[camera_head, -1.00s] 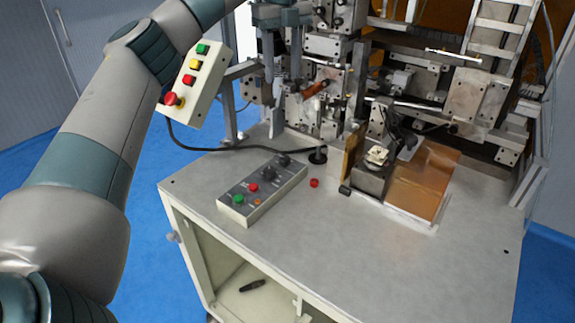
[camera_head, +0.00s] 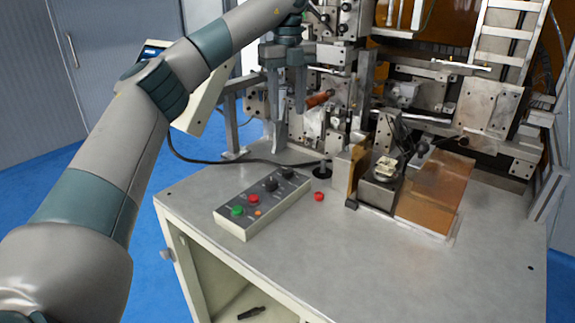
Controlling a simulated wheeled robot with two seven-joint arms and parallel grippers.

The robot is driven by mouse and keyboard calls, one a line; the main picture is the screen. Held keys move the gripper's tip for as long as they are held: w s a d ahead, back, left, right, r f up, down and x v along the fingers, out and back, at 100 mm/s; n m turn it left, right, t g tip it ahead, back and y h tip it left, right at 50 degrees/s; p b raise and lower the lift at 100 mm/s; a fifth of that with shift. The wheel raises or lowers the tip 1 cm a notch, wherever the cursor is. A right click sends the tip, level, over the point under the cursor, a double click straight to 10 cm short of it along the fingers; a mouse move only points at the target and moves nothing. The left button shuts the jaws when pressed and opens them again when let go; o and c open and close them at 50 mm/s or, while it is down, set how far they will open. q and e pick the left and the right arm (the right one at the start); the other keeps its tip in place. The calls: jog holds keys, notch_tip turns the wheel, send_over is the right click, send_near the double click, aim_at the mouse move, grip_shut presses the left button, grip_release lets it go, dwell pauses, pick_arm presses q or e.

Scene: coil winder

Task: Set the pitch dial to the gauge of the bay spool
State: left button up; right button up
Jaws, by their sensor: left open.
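A grey control box (camera_head: 255,208) lies on the table, with green and red buttons, a small orange light and two black knobs. The larger black knob (camera_head: 270,184) and the smaller one (camera_head: 288,172) sit at its far end; I cannot tell which is the pitch dial, and no markings are readable. A copper-coloured cylinder (camera_head: 319,98) shows in the machine behind; I cannot tell if it is the bay spool. My left gripper (camera_head: 288,112) is open, pointing down in front of the machine, beyond and above the box. Nothing shows between its fingers. My right gripper is out of view.
A pale pendant (camera_head: 203,103) stands at the left, partly behind my left arm. A black cable crosses the table's back. A loose red button (camera_head: 319,196) lies right of the box. A dark block with a pale piece (camera_head: 386,166) and a brown plate (camera_head: 435,195) stand right. The table's front right is clear.

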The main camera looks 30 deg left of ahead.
pick_arm(q)
send_near(287, 170)
notch_tip(287, 170, down, 6)
jog(key=shift+w+f+p, duration=0.1)
jog(key=shift+f+p, duration=0.15)
jog(key=shift+p, duration=0.3)
jog(key=shift+f, duration=0.9)
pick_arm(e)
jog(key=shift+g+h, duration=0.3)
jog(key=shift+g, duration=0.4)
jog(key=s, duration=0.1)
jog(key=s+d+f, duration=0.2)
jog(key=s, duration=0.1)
pick_arm(q)
jog(key=c, duration=1.1)
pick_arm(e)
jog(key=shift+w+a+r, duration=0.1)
